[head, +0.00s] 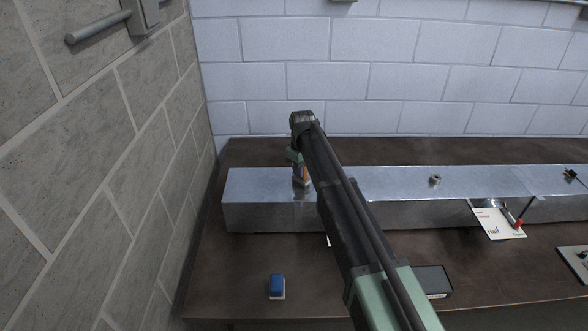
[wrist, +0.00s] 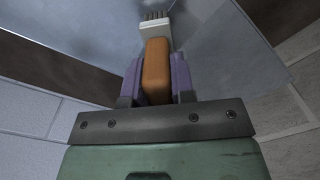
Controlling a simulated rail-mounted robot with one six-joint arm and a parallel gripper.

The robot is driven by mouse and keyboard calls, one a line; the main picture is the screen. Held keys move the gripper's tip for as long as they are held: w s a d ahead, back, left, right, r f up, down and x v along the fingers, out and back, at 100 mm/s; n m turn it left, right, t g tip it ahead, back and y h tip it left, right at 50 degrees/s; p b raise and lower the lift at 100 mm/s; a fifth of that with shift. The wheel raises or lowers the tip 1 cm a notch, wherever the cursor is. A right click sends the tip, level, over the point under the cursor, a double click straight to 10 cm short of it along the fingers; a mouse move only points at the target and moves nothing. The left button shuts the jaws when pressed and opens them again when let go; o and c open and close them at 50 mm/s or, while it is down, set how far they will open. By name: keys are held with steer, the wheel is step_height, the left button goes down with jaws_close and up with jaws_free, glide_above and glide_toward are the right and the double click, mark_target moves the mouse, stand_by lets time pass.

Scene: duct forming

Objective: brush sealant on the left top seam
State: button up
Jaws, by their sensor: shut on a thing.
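A long shiny metal duct (head: 400,186) lies across the brown table and also fills the top of the wrist view (wrist: 215,60). My gripper (head: 301,178) is over the left part of the duct's top, pointing down. In the wrist view its purple fingers (wrist: 156,72) are shut on the orange handle of a brush (wrist: 156,58). The brush has a pale ferrule and short dark bristles, pointing at the duct's top. I cannot tell whether the bristles touch the metal. The left top seam is not clear in either view; my arm covers part of that area.
A blue-topped block (head: 277,287) stands at the table front, and a dark tray (head: 434,281) lies right of my arm. A white card (head: 495,222) and a red-tipped tool (head: 518,224) are by the duct. A small round fitting (head: 435,181) sits on top. A block wall (head: 120,170) rises at left.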

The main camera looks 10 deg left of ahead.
mark_target(305, 183)
steer(key=shift+d, duration=0.45)
steer(key=shift+s+d, duration=0.1)
steer(key=shift+s, duration=0.6)
steer(key=shift+s+a, duration=0.2)
steer(key=shift+a, duration=1.8)
steer(key=shift+s, duration=0.8)
steer(key=shift+w+d, duration=0.15)
steer(key=shift+d, duration=0.9)
steer(key=shift+w+d, duration=0.15)
steer(key=shift+d, duration=0.9)
steer(key=shift+s, duration=0.7)
steer(key=shift+s+a, duration=0.15)
steer(key=shift+a, duration=0.85)
steer(key=shift+s+a, duration=0.1)
steer(key=shift+a, duration=0.85)
